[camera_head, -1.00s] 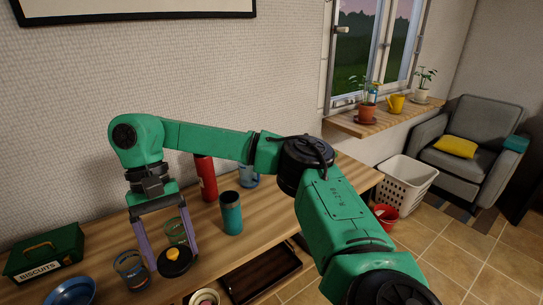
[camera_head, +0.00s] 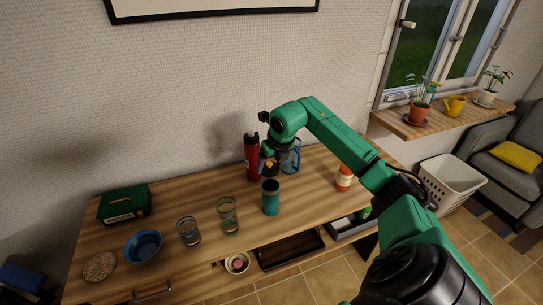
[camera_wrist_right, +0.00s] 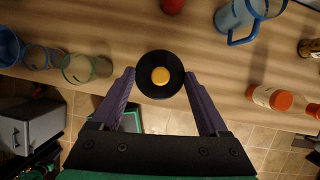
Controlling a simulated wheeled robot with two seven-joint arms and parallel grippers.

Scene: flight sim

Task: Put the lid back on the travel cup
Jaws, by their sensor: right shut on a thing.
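The teal travel cup (camera_head: 271,198) stands upright and open on the wooden table in the head view. My right gripper (camera_head: 267,162) is above and just behind the cup, in front of the red bottle. The cup cannot be made out in the wrist view. My left gripper is out of view.
A red bottle (camera_head: 251,158) and a blue mug (camera_head: 291,160) stand close behind the cup. Two glasses (camera_head: 228,215) (camera_head: 189,232) and a blue bowl (camera_head: 143,246) are to its left. An orange-and-white bottle (camera_head: 344,178) is to its right, with clear tabletop between.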

